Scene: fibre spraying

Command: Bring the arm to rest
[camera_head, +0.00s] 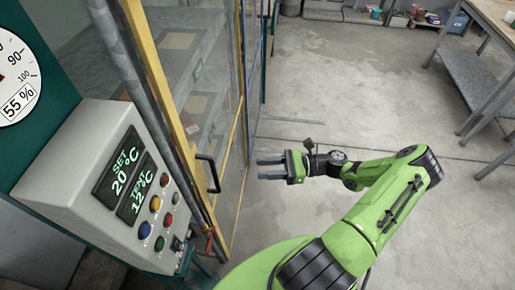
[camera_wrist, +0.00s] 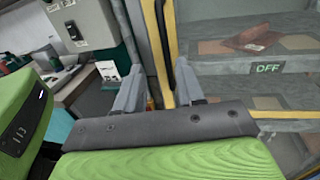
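My green arm reaches across the middle of the head view, bent at the elbow. My gripper (camera_head: 262,168) points left toward the yellow-framed glass door, with floor showing between it and the black door handle (camera_head: 209,173). Its two grey fingers are apart with nothing between them. In the wrist view my gripper (camera_wrist: 157,92) also shows two spread, empty fingers, with the door's yellow frame (camera_wrist: 172,45) beyond them.
A grey control panel (camera_head: 92,165) reads SET 20 °C and TENT 12 °C. A dial (camera_head: 14,75) beside it reads 55 %. Shelves (camera_head: 185,65) stand behind the glass. A workbench (camera_head: 478,85) stands at right. The floor (camera_head: 345,100) between is clear.

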